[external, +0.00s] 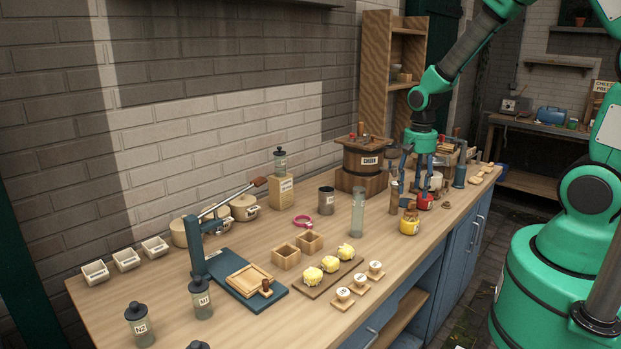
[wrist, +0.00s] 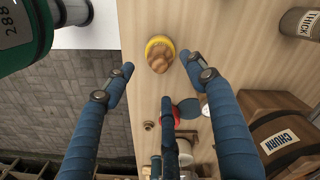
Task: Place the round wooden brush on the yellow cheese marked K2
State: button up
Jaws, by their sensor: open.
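The yellow cheese (external: 409,228) stands near the front edge of the worktop, with a pale label on its side that is too small to read. The round wooden brush (external: 410,213) rests on top of it. In the wrist view the brush (wrist: 160,62) covers much of the yellow cheese (wrist: 152,41), whose rim shows. My gripper (external: 417,196) is open and empty, pointing down just behind the cheese. In the wrist view my fingertips (wrist: 157,63) are spread, with the brush showing between them. It appears apart from the fingers.
A red round thing (external: 424,202) sits close by the fingers. A tall glass cylinder (external: 357,212) stands left of the cheese. The wooden churn (external: 362,162) stands behind. A board with yellow lumps (external: 330,265) and small labelled stamps (external: 359,286) are front left. Bare worktop surrounds the cheese's left side.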

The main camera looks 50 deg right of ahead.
aim_at(412, 202)
jog(key=shift+r, duration=1.75)
jog(key=shift+r, duration=0.2)
jog(key=s+a+r+n+t, duration=0.2)
jog(key=s+r, duration=0.1)
jog(key=r, duration=0.6)
jog(key=s+a+r+n+t, duration=0.1)
jog(key=s+a+r+n, duration=0.2)
jog(key=r, duration=0.6)
jog(key=s+a+r+n+t, duration=0.2)
jog(key=s+a+r+n, duration=0.1)
jog(key=s+r, duration=0.5)
jog(key=s+n, duration=0.1)
jog(key=s, duration=0.1)
jog(key=shift+s+r+t, duration=0.2)
jog(key=shift+s+t, duration=0.1)
jog(key=shift+s, duration=0.05)
